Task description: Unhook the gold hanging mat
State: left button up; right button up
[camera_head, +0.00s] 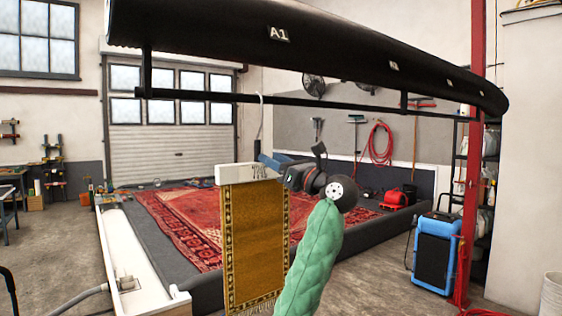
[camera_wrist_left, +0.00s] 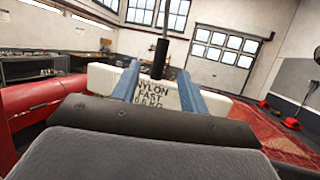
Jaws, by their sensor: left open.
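The gold hanging mat (camera_head: 253,245) has a dark patterned border and a fringed lower edge. It hangs from a white block (camera_head: 240,173) with black lettering. A pale hook (camera_head: 260,108) with a dark stem rises from behind the block to the black rail (camera_head: 300,101). My left gripper (camera_head: 268,160) is at the block's right end, with its blue fingers open. In the left wrist view, the fingers (camera_wrist_left: 160,76) stand apart on either side of the black stem (camera_wrist_left: 160,57), in front of the white block (camera_wrist_left: 100,75). I cannot tell whether they touch it. My right gripper is out of view.
A long black overhead body (camera_head: 230,30) marked A1 carries the rail. A red patterned rug (camera_head: 185,215) lies in the dark-edged pit behind the mat. A red post (camera_head: 474,150) and a blue-black machine (camera_head: 435,252) stand at right. The grey floor between pit and machine is clear.

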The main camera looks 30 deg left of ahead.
aim_at(259, 162)
pick_arm(q)
jog(key=x, duration=0.5)
jog(key=shift+a+r, duration=0.15)
jog(key=shift+a, duration=0.15)
jog(key=shift+a+r, duration=0.15)
jog(key=shift+a, duration=0.15)
jog(key=shift+w, duration=0.1)
jog(key=c, duration=0.9)
grip_shut()
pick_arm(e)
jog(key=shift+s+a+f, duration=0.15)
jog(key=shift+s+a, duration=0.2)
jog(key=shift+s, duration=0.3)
